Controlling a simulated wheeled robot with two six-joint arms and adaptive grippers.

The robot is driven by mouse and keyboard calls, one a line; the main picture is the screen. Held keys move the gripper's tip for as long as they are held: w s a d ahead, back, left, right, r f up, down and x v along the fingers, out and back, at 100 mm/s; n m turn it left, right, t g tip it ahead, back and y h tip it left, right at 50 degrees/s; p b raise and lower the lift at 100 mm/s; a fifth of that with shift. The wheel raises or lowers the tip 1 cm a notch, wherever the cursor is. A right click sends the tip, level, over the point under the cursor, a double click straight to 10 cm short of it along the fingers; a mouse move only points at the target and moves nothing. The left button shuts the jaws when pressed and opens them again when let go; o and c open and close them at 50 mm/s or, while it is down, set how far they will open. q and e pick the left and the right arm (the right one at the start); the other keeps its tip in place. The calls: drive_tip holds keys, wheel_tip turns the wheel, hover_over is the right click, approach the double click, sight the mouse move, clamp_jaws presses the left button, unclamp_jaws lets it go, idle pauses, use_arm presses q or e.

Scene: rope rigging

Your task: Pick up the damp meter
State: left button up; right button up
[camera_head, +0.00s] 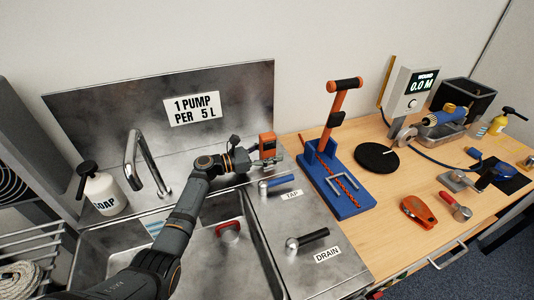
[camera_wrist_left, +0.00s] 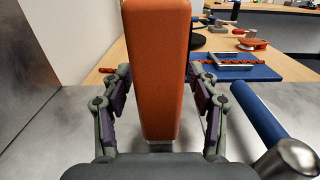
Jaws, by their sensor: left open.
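The damp meter (camera_head: 267,143), an upright orange block with a small dark face, stands on the steel counter behind the tap lever. My left gripper (camera_head: 262,160) is at its lower part. In the left wrist view the orange damp meter (camera_wrist_left: 157,70) fills the middle, between the two fingers of my left gripper (camera_wrist_left: 160,100). The fingers are open, one on each side, with a visible gap to the orange body. The meter's base is partly hidden by the gripper. My right gripper is not in view.
The blue tap lever (camera_head: 277,183) is close beside the gripper; it also shows in the wrist view (camera_wrist_left: 258,112). A blue stand with an orange post (camera_head: 347,200) is to the right. A soap bottle (camera_head: 101,190), faucet (camera_head: 146,160) and sink lie left.

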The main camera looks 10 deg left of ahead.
use_arm(q)
drive_tip(key=x, duration=0.3)
drive_tip(key=shift+a+f+b, duration=0.1)
drive_tip(key=shift+f+b, duration=0.05)
drive_tip(key=shift+b, duration=0.15)
drive_tip(key=shift+s+a, duration=0.1)
drive_tip(key=shift+c, duration=0.3)
drive_tip(key=c, duration=1.2)
